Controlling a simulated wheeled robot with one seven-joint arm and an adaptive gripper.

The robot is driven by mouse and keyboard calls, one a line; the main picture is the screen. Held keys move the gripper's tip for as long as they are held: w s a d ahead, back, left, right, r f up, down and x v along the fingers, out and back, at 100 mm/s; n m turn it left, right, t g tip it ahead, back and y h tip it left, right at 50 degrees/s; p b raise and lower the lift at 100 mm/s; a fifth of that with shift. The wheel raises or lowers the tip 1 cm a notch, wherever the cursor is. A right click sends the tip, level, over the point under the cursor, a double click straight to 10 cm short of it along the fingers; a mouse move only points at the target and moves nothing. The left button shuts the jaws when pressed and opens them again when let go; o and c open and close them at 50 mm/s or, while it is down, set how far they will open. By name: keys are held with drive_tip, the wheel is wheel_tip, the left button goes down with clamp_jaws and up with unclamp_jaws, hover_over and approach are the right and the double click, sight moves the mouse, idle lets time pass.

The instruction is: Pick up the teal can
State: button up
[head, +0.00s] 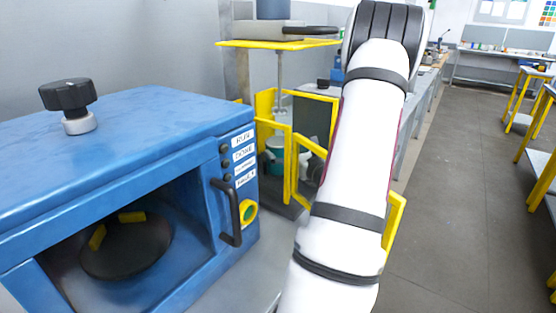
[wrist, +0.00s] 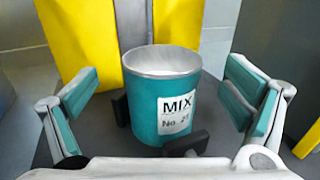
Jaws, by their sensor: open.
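The teal can (wrist: 146,108) stands upright in the middle of the wrist view, with a white label reading "MIX" and an open top with a pale inside. My gripper (wrist: 160,108) is open, with one teal-padded finger left of the can and one right of it. Gaps show between the fingers and the can.
Yellow guard panels (wrist: 178,22) rise right behind the can. Small dark blocks (wrist: 186,143) sit at its base. A mixer with a yellow-edged plate (head: 280,43) stands above it.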

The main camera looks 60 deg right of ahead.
drive_tip(key=x, duration=0.4)
drive_tip(key=shift+w+d+r, duration=0.15)
drive_tip(key=shift+w+d, duration=0.15)
drive_tip(key=shift+d, duration=0.05)
drive_tip(key=c, duration=2.1)
